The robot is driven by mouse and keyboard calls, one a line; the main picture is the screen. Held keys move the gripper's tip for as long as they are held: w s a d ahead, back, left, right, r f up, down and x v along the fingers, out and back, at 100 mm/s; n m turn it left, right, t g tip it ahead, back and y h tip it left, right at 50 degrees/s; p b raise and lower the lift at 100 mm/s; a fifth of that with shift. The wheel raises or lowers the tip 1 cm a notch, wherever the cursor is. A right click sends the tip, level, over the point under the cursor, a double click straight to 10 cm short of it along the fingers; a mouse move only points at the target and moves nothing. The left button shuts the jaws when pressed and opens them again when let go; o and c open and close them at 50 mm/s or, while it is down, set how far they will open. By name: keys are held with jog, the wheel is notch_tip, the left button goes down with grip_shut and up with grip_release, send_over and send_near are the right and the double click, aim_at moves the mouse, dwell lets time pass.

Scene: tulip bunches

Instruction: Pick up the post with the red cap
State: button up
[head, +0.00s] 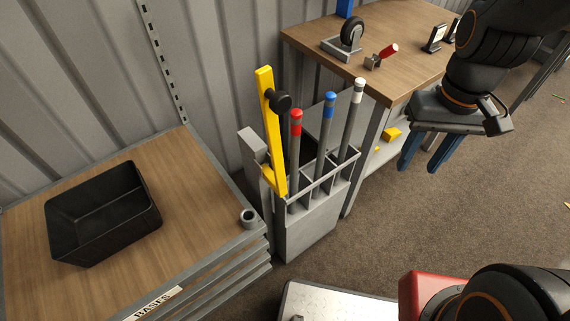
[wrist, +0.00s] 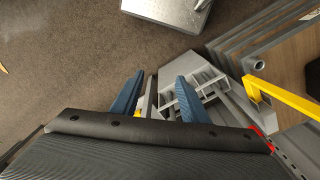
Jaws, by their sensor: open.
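The post with the red cap (head: 296,125) stands upright in the leftmost visible slot of a grey divided rack (head: 310,228). Its lower part is hidden by the rack. Beside it stand a post with a blue cap (head: 328,120) and a post with a white cap (head: 354,110). My gripper (head: 424,152) is open and empty, with blue fingers, to the right of the posts and apart from them. In the wrist view, the open fingers (wrist: 157,95) are near the rack (wrist: 212,93). A small red patch shows there at the gripper housing's edge; I cannot tell whether it is the cap.
A yellow bar (head: 268,125) with a black knob (head: 280,101) stands close left of the red-capped post. A wooden bench (head: 408,22) is behind right. A drawer cabinet (head: 190,185) with a black bin (head: 104,215) stands left. Carpet (head: 400,225) is open at right.

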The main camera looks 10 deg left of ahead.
aim_at(295, 112)
jog(key=w+a+n+p, duration=0.2)
jog(key=a+n, duration=0.3)
jog(key=a, duration=0.3)
jog(key=w+a+r+n+p, duration=0.1)
jog(key=w+a+n+p, duration=0.1)
jog(key=a+n, duration=0.4)
jog(key=w+a+n+p, duration=0.2)
jog(key=a+n, duration=0.4)
jog(key=a, duration=0.6)
jog(key=shift+w+a+r, duration=0.15)
jog(key=shift+w+r, duration=0.15)
jog(key=shift+w, duration=0.25)
jog(key=shift+a+f, duration=0.2)
jog(key=shift+f, duration=0.15)
jog(key=shift+w+d+f+p, duration=0.15)
jog(key=shift+f+p, duration=0.5)
jog(key=shift+f, duration=1.15)
jog(key=shift+w+f+p, duration=0.15)
jog(key=shift+f+p, duration=0.45)
jog(key=shift+f, duration=1.15)
grip_shut()
